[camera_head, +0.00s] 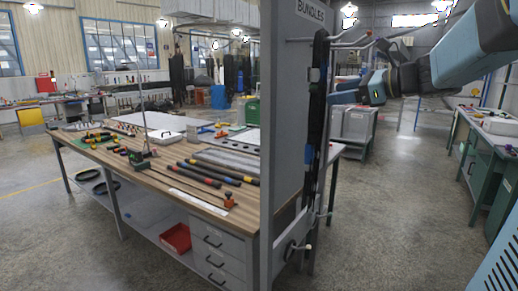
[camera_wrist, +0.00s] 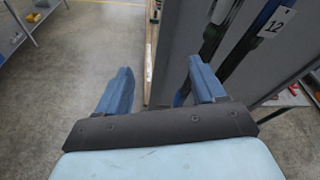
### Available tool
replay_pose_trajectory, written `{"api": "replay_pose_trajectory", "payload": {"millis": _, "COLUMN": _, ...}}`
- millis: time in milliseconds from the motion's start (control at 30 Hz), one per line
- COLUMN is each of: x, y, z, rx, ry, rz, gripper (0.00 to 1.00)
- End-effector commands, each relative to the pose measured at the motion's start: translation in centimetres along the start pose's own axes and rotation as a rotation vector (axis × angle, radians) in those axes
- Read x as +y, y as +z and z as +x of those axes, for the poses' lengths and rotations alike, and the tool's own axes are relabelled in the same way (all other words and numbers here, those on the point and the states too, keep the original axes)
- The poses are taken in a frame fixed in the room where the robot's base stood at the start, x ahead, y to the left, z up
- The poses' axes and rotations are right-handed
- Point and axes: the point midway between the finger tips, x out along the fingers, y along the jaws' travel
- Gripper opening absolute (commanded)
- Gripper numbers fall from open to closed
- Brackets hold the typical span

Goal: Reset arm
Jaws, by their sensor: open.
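Dark hoses (camera_head: 317,115) hang from pegs on the side of a grey upright panel marked "BUNDLES" (camera_head: 285,130) in the head view. My gripper (camera_head: 346,92) is at the end of my blue and black arm, which reaches in from the right, just right of the hoses. In the wrist view my gripper (camera_wrist: 160,80) has its two blue fingers wide apart, with nothing between them. The hoses (camera_wrist: 212,45) show there beyond the right finger, near a white tag reading 12 (camera_wrist: 277,22). I cannot tell the exact gap between fingers and hoses.
A workbench (camera_head: 180,185) with tools and black tubes stands left of the panel. A red bin (camera_head: 176,238) is on its lower shelf. A grey cabinet (camera_head: 356,124) stands behind, and a green-framed bench (camera_head: 490,150) at the right. The floor between is clear.

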Motion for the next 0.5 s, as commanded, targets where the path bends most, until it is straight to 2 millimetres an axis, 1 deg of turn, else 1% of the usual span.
{"api": "replay_pose_trajectory", "payload": {"millis": 33, "x": 2.5, "y": -0.4, "z": 0.2, "rx": 0.055, "ry": 0.045, "rz": -0.097, "gripper": 0.69}}
{"api": "replay_pose_trajectory", "payload": {"millis": 100, "x": 5.7, "y": -1.4, "z": 0.3, "rx": 0.135, "ry": 0.110, "rz": -0.244, "gripper": 0.69}}
{"api": "replay_pose_trajectory", "payload": {"millis": 167, "x": 8.2, "y": -2.4, "z": 0.1, "rx": 0.199, "ry": 0.170, "rz": -0.374, "gripper": 0.69}}
{"api": "replay_pose_trajectory", "payload": {"millis": 200, "x": 9.8, "y": -3.1, "z": -0.1, "rx": 0.239, "ry": 0.212, "rz": -0.461, "gripper": 0.69}}
{"api": "replay_pose_trajectory", "payload": {"millis": 300, "x": 13.4, "y": -5.0, "z": -1.1, "rx": 0.332, "ry": 0.320, "rz": -0.686, "gripper": 0.69}}
{"api": "replay_pose_trajectory", "payload": {"millis": 400, "x": 16.5, "y": -7.0, "z": -2.4, "rx": 0.413, "ry": 0.436, "rz": -0.916, "gripper": 0.69}}
{"api": "replay_pose_trajectory", "payload": {"millis": 500, "x": 18.9, "y": -8.9, "z": -4.0, "rx": 0.482, "ry": 0.558, "rz": -1.152, "gripper": 0.69}}
